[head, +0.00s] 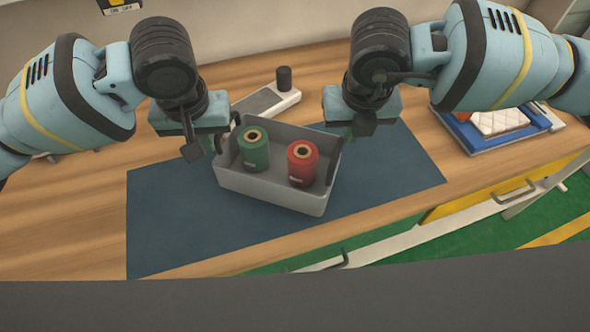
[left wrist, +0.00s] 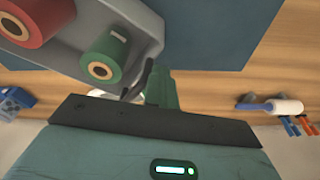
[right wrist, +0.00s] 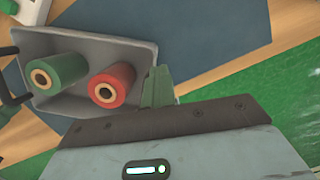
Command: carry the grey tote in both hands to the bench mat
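The grey tote (head: 275,193) sits over the dark blue mat (head: 175,225), turned slightly; I cannot tell whether its base touches. It holds a green canister (head: 253,150) and a red canister (head: 302,163), both upright. Its black handles show at the left and right ends. My left gripper (head: 210,147) is at the left end; its fingers look together, beside the handle (left wrist: 139,83) in the left wrist view. My right gripper (head: 350,134) is at the right end, fingers together close to the wall in the right wrist view (right wrist: 158,86). I see neither clearly around a handle.
A grey and white device (head: 265,103) with a dark knob lies behind the tote. A blue tray (head: 490,130) with a white padded item is on the bench at the right. The bench's front edge is near, with green floor (head: 400,245) beyond. The mat's left part is clear.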

